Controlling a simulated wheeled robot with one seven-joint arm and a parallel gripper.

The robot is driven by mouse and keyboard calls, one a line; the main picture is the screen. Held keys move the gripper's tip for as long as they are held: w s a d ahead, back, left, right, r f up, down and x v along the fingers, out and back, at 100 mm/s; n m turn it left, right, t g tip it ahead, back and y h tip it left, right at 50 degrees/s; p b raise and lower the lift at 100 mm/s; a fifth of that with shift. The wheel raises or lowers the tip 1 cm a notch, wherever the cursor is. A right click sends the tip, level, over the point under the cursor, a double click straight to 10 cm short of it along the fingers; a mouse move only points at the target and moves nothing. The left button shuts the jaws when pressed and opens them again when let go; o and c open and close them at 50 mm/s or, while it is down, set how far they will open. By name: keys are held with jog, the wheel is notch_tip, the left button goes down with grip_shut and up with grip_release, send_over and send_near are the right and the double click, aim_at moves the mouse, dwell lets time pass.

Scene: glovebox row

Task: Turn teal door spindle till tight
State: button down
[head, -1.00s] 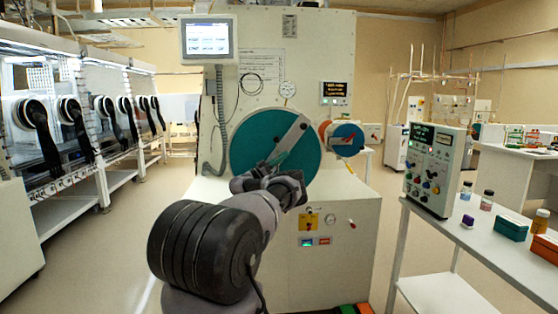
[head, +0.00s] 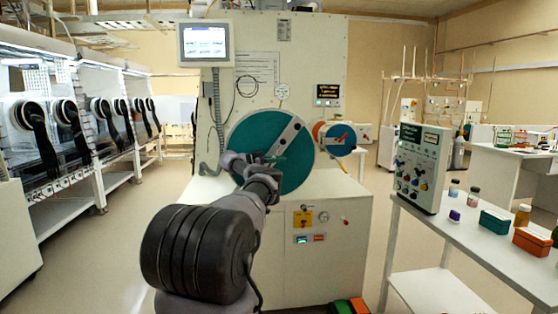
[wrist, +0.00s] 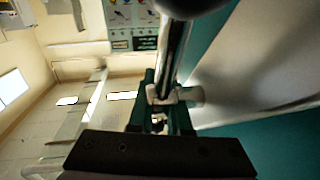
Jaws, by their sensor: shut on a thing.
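The round teal door (head: 298,168) is on the front of the pale cabinet, with a grey bar (head: 288,134) slanting across it. In the wrist view the door (wrist: 285,148) fills the lower right, and the pale bar (wrist: 270,60) lies above it. My gripper (head: 262,158) is in front of the door's middle and hides the spindle in the head view. In the wrist view my gripper (wrist: 160,105) is shut on the spindle's shiny metal handle rod (wrist: 172,55). A dark rounded knob (wrist: 190,5) shows at the rod's upper end.
A smaller blue door with an orange rim (head: 335,138) and a red handle is right of the teal door. A screen (head: 205,42) is at upper left. A side table (head: 470,250) with a control box (head: 420,168) stands right. The floor at left is clear.

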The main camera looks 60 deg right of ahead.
dwell(0.4)
jog(key=c, duration=1.2)
grip_release()
jog(key=shift+o, duration=0.2)
jog(key=v, duration=1)
jog(key=shift+w+a, duration=0.2)
jog(key=shift+a, duration=0.05)
